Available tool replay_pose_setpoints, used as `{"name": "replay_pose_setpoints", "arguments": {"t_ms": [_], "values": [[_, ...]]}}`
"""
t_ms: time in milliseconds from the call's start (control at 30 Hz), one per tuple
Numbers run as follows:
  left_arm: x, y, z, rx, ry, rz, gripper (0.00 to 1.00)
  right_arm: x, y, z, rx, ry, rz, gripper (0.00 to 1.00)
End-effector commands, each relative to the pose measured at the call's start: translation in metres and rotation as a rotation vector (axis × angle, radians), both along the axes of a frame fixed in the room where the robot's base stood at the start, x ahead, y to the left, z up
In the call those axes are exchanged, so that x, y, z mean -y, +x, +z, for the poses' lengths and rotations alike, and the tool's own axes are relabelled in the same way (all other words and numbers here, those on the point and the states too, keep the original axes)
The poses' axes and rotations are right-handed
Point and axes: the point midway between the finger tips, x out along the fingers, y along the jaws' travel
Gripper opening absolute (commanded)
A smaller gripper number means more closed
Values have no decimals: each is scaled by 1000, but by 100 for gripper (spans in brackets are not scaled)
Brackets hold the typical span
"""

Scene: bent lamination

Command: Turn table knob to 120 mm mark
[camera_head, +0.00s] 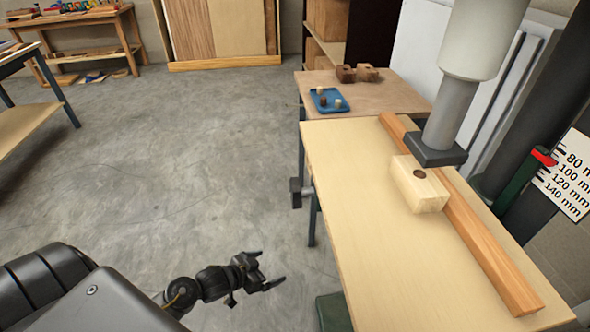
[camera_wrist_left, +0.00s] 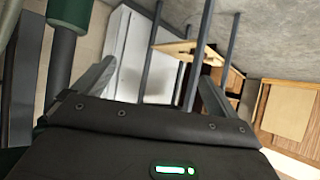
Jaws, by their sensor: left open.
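The table knob (camera_head: 297,192) is a dark handle on a short shaft at the left edge of the light wooden machine table (camera_head: 345,190). A white scale plate (camera_head: 568,182) at the right edge reads 80, 100, 120 and 140 mm. A red pointer (camera_head: 543,157) sits at its upper marks, above the 120 mm label; its exact reading is unclear. My left gripper (camera_head: 270,267) is open and empty, below and left of the knob and apart from it. Its spread fingers also show in the left wrist view (camera_wrist_left: 156,72), with nothing between them. My right gripper is not in view.
A wooden block (camera_head: 420,190) with a hole lies on the table against a long wooden fence (camera_head: 480,245), under the grey drill head (camera_head: 450,125). A lower bench (camera_head: 385,95) behind holds a blue tray (camera_head: 327,101).

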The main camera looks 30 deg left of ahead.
Motion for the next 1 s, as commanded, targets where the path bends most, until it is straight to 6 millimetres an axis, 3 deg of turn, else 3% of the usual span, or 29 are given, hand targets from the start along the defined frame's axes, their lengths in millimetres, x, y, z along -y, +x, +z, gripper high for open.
{"name": "replay_pose_setpoints", "arguments": {"t_ms": [33, 200, 300, 400, 533, 733, 1000], "values": [[-10, 17, 57, 84, -56, -61, 97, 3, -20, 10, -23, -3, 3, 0], [-24, 37, 177, 257, -309, -275, 97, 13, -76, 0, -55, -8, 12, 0], [-30, 36, 228, 293, -429, -375, 97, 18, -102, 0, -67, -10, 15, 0], [-35, 32, 259, 305, -511, -441, 97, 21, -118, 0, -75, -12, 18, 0], [-38, 29, 276, 309, -560, -480, 97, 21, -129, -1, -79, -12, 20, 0], [-35, 31, 277, 311, -568, -485, 97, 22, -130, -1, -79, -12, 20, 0], [0, 57, 279, 314, -569, -484, 97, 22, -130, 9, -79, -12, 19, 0]]}}
